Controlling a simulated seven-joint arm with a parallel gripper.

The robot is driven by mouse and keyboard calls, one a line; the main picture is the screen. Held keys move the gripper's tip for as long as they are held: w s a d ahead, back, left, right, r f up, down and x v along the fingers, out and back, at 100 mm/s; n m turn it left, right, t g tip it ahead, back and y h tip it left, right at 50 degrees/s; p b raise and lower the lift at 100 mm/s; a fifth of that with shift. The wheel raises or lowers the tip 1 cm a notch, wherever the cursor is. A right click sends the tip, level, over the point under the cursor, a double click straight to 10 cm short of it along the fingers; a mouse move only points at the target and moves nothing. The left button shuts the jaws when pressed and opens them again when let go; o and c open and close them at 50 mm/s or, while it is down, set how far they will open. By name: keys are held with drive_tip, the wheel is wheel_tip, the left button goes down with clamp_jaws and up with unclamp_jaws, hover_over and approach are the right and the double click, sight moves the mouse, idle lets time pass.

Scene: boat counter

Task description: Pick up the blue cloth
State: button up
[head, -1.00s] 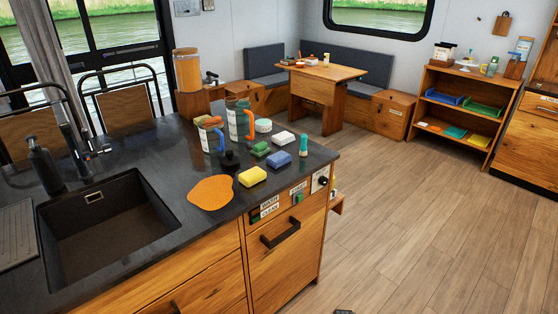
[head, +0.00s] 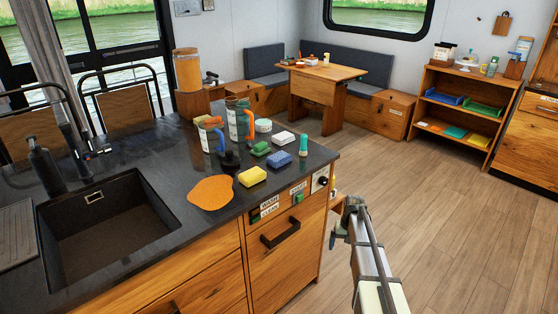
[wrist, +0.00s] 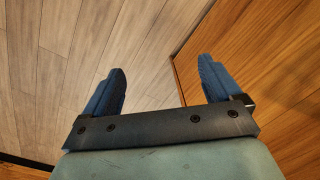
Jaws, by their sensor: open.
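A small blue block-like item (head: 279,159) lies on the dark counter near its right edge. It is the only blue item of cloth or sponge size there; I cannot tell whether it is a folded cloth or a sponge. My gripper (wrist: 161,72) is open and empty in the wrist view, its two dark blue fingers apart over wood floor and a wood panel. In the head view my gripper (head: 350,218) is right of the counter's end, below the counter top and apart from the blue item. The blue item is not in the wrist view.
A yellow sponge (head: 252,176), green sponge (head: 261,148), white block (head: 283,138) and teal-capped bottle (head: 303,146) surround the blue item. An orange cloth (head: 211,192) lies by the sink (head: 105,230). Canisters stand behind. A shelf (head: 465,110) stands at right; the floor between is clear.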

drive_tip(key=w+d+r+t, duration=0.1)
drive_tip(key=w+r, duration=0.5)
drive_tip(key=r, duration=0.3)
drive_tip(key=w+d+r+t, duration=0.1)
drive_tip(key=w+d+r, duration=0.1)
drive_tip(key=w+r, duration=0.55)
wheel_tip(320, 180, up, 27)
drive_tip(key=m+g, duration=0.2)
drive_tip(key=m, duration=0.6)
hover_over(280, 155)
drive_tip(key=shift+h, duration=0.3)
wheel_tip(280, 155, down, 14)
drive_tip(key=shift+s+r, duration=0.15)
drive_tip(key=shift+r, duration=0.1)
